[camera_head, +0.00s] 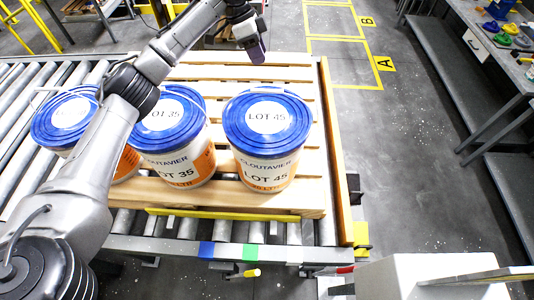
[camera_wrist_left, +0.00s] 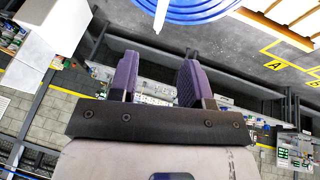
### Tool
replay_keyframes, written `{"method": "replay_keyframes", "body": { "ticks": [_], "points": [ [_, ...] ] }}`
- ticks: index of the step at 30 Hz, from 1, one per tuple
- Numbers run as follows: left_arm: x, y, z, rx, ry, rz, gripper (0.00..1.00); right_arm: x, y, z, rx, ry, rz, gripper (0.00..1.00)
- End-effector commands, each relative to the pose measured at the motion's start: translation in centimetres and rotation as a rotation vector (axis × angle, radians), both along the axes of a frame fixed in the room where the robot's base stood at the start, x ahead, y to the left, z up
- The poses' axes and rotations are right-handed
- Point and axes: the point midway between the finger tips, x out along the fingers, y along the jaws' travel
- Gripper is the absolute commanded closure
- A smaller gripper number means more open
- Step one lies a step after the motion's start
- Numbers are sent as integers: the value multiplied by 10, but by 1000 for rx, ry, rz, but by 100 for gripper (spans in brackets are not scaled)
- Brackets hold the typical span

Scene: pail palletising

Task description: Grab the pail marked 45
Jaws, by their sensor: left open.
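The pail marked LOT 45 (camera_head: 266,142) stands upright on a wooden pallet (camera_head: 200,200), at the right end of a row of pails. It is white with an orange lower band and a blue lid with a white round label. My left gripper (camera_head: 256,52) is above and behind this pail in the head view, apart from it. In the left wrist view its two purple fingers (camera_wrist_left: 157,82) are spread with nothing between them. A blue lid edge (camera_wrist_left: 190,10) shows at the top of that view. My right gripper is in neither view.
A pail marked LOT 35 (camera_head: 176,140) stands left of the LOT 45 pail, and another blue-lidded pail (camera_head: 64,120) stands farther left, partly hidden by my left arm. The pallet rests on a roller conveyor (camera_head: 130,222). Open floor (camera_head: 420,190) and a workbench (camera_head: 500,60) lie to the right.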

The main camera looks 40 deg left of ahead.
Motion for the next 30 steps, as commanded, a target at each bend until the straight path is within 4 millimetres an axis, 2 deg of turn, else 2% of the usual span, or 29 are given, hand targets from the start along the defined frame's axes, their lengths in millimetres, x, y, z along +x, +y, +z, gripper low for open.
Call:
{"method": "replay_keyframes", "body": {
  "ticks": [12, 23, 30],
  "points": [
    [6, -25, -58, -6, 4, 0, 56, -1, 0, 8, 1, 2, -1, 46],
    [7, -34, -78, -5, 5, -1, 56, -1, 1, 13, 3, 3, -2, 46],
    [10, -45, -107, -8, 4, -1, 56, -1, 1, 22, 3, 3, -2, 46]
  ]
}}
